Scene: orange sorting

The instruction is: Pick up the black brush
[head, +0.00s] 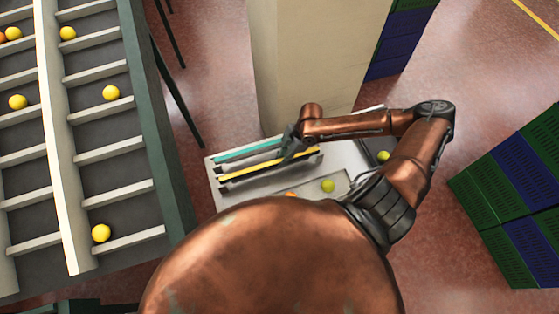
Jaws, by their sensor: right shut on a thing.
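A light table (212,180) in the middle of the head view holds a rack with long narrow tools. A teal strip (247,150) lies at its far side and a yellow strip (270,165) nearer. A dark strip, which looks like the black brush (238,166), lies between them, partly hidden. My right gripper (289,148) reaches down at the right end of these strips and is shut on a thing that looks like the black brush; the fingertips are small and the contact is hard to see. My left gripper is out of view.
Oranges and a green fruit (328,186) sit on the table's near right part, another green fruit (383,156) beyond. A sloped sorting rack (150,90) with yellow fruit stands left. A beige pillar (310,60) rises behind the table. Green and blue crates (515,200) stand right.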

